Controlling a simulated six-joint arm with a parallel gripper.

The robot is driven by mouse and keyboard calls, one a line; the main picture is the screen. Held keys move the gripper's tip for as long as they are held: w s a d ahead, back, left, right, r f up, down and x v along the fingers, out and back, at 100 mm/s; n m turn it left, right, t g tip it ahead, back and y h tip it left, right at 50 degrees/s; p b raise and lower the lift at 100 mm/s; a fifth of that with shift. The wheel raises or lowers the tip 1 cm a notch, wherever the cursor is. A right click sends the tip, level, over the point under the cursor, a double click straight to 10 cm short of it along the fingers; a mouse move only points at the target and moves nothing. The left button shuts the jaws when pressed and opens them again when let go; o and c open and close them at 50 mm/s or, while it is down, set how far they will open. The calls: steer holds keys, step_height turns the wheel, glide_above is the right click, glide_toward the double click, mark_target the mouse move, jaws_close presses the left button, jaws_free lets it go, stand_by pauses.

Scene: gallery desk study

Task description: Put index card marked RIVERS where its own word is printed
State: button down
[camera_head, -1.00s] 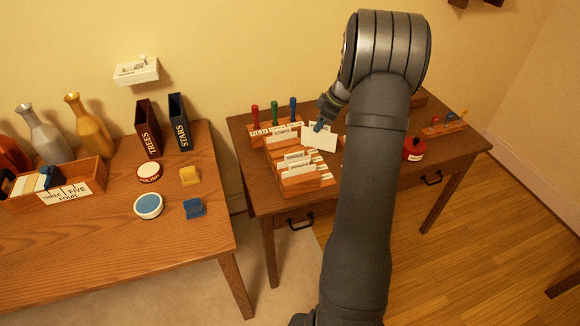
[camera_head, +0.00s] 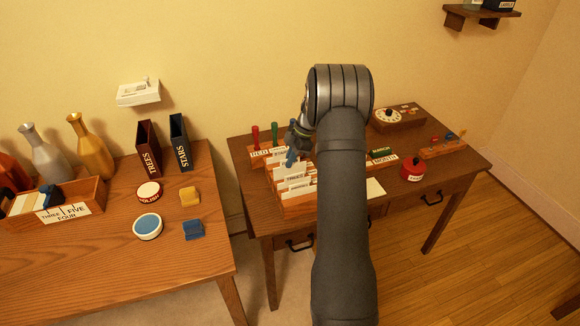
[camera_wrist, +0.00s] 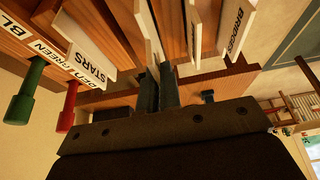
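My gripper (camera_head: 291,158) is down at the back part of the wooden card tray (camera_head: 300,206) on the desk. In the wrist view its two fingers (camera_wrist: 158,88) are close together on the edge of a white index card (camera_wrist: 149,30). The card is seen edge-on, so its word cannot be read. It stands between the STARS divider (camera_wrist: 87,60) and another pale divider (camera_wrist: 194,28). The BRIDGES divider (camera_wrist: 236,28) is further right. In the head view the TREES divider (camera_head: 294,179) is in front of the gripper. No RIVERS label is readable.
Red and green-handled tools stand in a labelled rack (camera_head: 258,152) behind the tray. A pale sheet (camera_head: 375,188), a red pot (camera_head: 411,171), a MONTH block (camera_head: 383,156) and a dial box (camera_head: 400,117) are right of my arm. The left table (camera_head: 90,255) stands apart.

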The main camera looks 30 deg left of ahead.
steer(key=shift+f, duration=1.4)
steer(key=shift+f, duration=0.1)
steer(key=c, duration=1.6)
jaws_free()
steer(key=shift+c, duration=0.2)
steer(key=v, duration=1.2)
steer(key=x, duration=1.1)
steer(key=shift+s+a+f, duration=0.15)
steer(key=shift+f, duration=0.15)
steer(key=shift+r, duration=1.8)
